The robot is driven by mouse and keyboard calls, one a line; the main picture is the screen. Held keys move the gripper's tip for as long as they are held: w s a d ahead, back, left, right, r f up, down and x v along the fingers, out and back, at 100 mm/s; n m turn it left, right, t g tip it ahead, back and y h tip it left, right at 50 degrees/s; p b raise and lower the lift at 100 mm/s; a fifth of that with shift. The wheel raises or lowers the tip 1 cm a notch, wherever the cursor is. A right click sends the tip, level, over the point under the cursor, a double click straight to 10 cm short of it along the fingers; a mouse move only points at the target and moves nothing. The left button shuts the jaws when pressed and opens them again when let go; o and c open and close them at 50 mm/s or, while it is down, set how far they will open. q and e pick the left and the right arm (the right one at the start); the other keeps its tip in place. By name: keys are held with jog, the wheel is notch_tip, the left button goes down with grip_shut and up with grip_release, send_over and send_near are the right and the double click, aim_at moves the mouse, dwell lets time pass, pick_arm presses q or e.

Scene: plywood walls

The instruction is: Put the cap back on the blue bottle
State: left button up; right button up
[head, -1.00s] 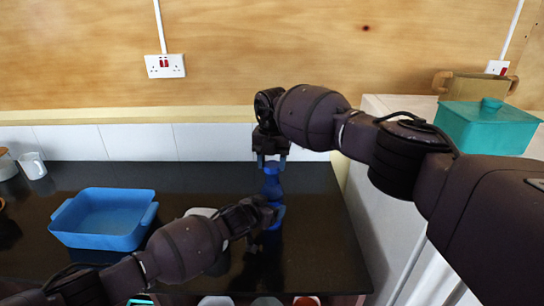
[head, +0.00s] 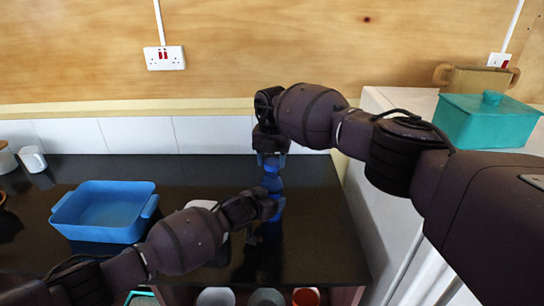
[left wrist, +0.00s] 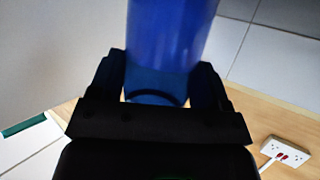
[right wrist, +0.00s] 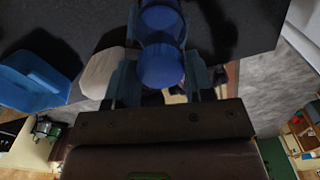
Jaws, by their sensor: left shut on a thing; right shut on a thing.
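The blue bottle (head: 272,185) stands upright above the dark counter, near its right side. My left gripper (head: 275,205) is shut on the bottle's body from the side. The bottle (left wrist: 168,35) also shows between the fingers in the left wrist view. My right gripper (head: 271,155) is directly above and is shut on the blue cap (right wrist: 161,66). In the right wrist view the bottle (right wrist: 161,20) shows just beyond the cap, roughly in line with it. I cannot tell whether cap and bottle touch. The fingers hide part of both.
A blue tray (head: 105,225) stands on the counter (head: 200,170) at left. A whitish object (head: 200,205) is partly behind my left arm. A white mug (head: 33,158) stands far left. A teal lidded box (head: 487,120) sits on the white cabinet at right.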

jog(key=shift+f, duration=0.6)
dwell(0.6)
pick_arm(q)
jog(key=c, duration=0.4)
jog(key=shift+c, duration=0.2)
pick_arm(e)
jog(key=m, duration=0.4)
jog(key=shift+m, duration=0.3)
jog(key=m, duration=1.2)
jog(key=shift+s, duration=0.1)
jog(key=m, duration=0.6)
jog(key=o, duration=0.9)
